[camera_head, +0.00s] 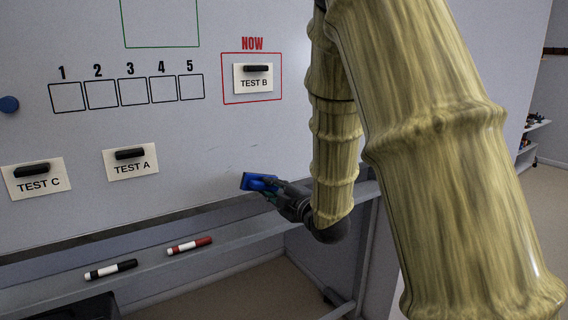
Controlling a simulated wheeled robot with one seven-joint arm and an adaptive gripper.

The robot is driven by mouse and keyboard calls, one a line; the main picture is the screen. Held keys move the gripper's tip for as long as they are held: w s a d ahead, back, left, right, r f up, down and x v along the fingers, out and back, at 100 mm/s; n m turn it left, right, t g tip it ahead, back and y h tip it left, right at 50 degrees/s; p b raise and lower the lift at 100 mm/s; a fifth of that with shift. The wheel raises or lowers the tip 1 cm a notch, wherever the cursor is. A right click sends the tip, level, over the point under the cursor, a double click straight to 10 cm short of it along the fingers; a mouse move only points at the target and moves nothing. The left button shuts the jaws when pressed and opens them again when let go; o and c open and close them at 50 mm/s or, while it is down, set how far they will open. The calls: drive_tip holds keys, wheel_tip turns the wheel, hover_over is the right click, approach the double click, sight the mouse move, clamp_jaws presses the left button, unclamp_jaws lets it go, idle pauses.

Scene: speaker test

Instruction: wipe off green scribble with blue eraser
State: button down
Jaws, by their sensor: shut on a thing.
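My gripper (278,190) is shut on the blue eraser (256,182) and holds it at the lower right part of the whiteboard (210,150). The eraser is close to the board's surface; I cannot tell if it touches. A few faint thin marks show on the board just above and left of the eraser. I see no clear green scribble; my arm hides part of the board to the right. A green outlined box is drawn at the top of the board.
Cards TEST C (38,192), TEST A (131,168) and TEST B (254,83) hang under black magnets. A black marker (110,269) and a red marker (189,245) lie on the tray (150,272). A blue round magnet (9,104) is at left. Shelves (528,140) stand far right.

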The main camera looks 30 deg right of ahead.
drive_tip(key=a+f+m+p, duration=0.3)
drive_tip(key=a+m+p, duration=0.2)
drive_tip(key=a+m, duration=0.25)
drive_tip(key=s+a+r+m+h+p, duration=0.1)
drive_tip(key=s+a+r+m+p, duration=0.1)
drive_tip(key=a+r+m+p, duration=0.45)
drive_tip(key=w+f+m, duration=0.1)
drive_tip(key=w, duration=0.5)
drive_tip(key=shift+w+b, duration=0.15)
drive_tip(key=shift+b, duration=0.3)
drive_tip(key=shift+w+a+f, duration=0.1)
drive_tip(key=shift+w, duration=0.85)
idle(0.9)
drive_tip(key=shift+d, duration=1.85)
drive_tip(key=shift+w+d, duration=0.2)
drive_tip(key=shift+d, duration=2.55)
drive_tip(key=shift+w+d, duration=0.15)
drive_tip(key=shift+d, duration=2.55)
